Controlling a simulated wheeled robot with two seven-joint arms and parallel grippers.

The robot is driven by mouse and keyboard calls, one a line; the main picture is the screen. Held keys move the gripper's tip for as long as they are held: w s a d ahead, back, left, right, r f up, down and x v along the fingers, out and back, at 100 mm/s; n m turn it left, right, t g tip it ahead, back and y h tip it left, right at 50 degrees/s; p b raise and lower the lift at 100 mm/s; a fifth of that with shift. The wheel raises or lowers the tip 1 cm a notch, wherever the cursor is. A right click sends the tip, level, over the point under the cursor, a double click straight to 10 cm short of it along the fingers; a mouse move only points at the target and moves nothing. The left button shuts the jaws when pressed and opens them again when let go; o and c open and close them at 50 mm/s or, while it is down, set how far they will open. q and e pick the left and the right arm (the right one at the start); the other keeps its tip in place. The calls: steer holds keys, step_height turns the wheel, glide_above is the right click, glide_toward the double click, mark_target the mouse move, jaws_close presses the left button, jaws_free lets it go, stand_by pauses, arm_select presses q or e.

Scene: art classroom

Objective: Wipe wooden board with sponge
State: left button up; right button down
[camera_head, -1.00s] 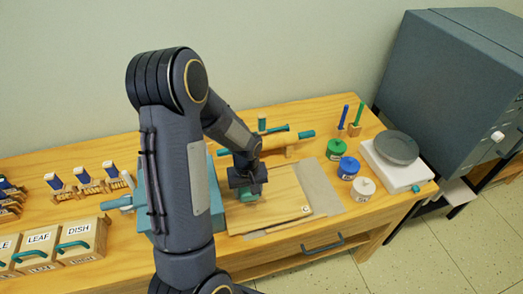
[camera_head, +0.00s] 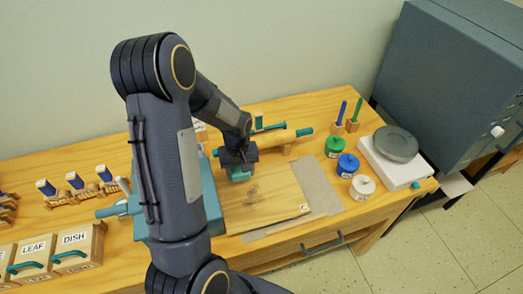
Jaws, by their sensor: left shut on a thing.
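The wooden board (camera_head: 275,201) lies flat on the table, with dark smudges near its left middle. My left gripper (camera_head: 239,168) comes down over the board's far left part and is shut on a teal sponge (camera_head: 239,175). The sponge shows just under the fingers, at or close to the board's surface; I cannot tell if it touches. The arm hides part of the area to the left of the board. My right gripper is not in view.
A grey sheet (camera_head: 316,184) lies under and beside the board. Green (camera_head: 334,146), blue (camera_head: 347,166) and white (camera_head: 362,187) jars stand to the right. A rolling pin (camera_head: 282,140) lies behind. A teal box (camera_head: 211,200) is left of the board.

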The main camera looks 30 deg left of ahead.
mark_target(240, 170)
arm_select(q)
steer(key=shift+r+p, duration=0.3)
steer(key=shift+r, duration=0.35)
steer(key=shift+w+a+r+p, duration=0.1)
steer(key=shift+r+p, duration=0.45)
steer(key=shift+r, duration=0.1)
steer(key=shift+r+p, duration=0.8)
steer(key=shift+r, duration=0.45)
